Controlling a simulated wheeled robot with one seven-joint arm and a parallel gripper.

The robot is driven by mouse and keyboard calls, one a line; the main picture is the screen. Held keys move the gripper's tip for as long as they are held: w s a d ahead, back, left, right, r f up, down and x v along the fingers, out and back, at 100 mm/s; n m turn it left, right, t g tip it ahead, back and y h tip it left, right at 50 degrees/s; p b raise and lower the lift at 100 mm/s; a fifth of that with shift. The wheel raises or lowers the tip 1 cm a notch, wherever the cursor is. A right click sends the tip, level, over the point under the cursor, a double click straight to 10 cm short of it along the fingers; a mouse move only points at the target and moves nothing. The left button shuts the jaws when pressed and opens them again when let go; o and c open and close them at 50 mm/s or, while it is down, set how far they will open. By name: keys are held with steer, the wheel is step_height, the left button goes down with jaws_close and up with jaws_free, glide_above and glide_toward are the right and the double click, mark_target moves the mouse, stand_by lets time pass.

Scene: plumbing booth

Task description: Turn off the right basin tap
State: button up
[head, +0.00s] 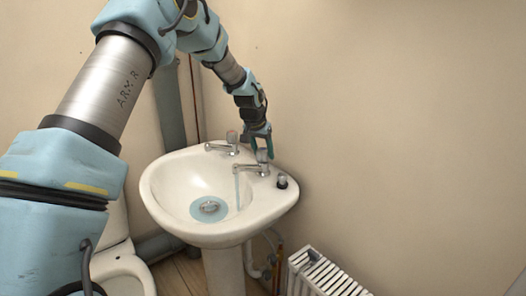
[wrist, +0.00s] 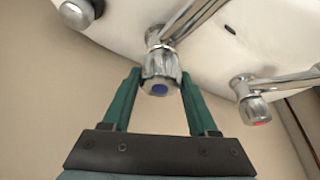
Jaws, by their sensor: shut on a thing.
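The right basin tap (head: 263,158) stands on the right back of the white basin (head: 165,180). Water (head: 238,190) runs from its spout into the bowl. In the wrist view its chrome knob with a blue cap (wrist: 160,75) sits between the two green fingers of my gripper (wrist: 160,92). My gripper is shut on this knob, reaching it from above and behind in the head view (head: 262,142). The left basin tap (head: 231,140) has a red mark on its knob (wrist: 255,108) in the wrist view; no water shows from it.
A small dark-based, metal-topped item (head: 282,181) stands on the basin's right rim. A white radiator (head: 325,275) is low at the right, and a toilet (head: 120,275) is at the left. The wall is close behind the basin; pipes run behind my arm.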

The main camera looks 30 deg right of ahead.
steer(key=m+g, duration=0.1)
steer(key=m, duration=0.1)
steer(key=m+g+p, duration=0.1)
steer(key=m, duration=0.2)
steer(key=shift+m+h, duration=0.3)
steer(key=shift+h, duration=0.1)
steer(key=m+g+p, duration=0.1)
steer(key=m+g, duration=0.1)
steer(key=m, duration=0.3)
steer(key=shift+m, duration=0.4)
steer(key=shift+y, duration=0.3)
steer(key=o, duration=1.4)
steer(key=shift+r, duration=0.1)
steer(key=b+v, duration=0.2)
steer(key=v, duration=0.8)
steer(key=shift+w+a+r+b, duration=0.2)
steer(key=shift+r+b, duration=0.05)
steer(key=shift+b, duration=0.05)
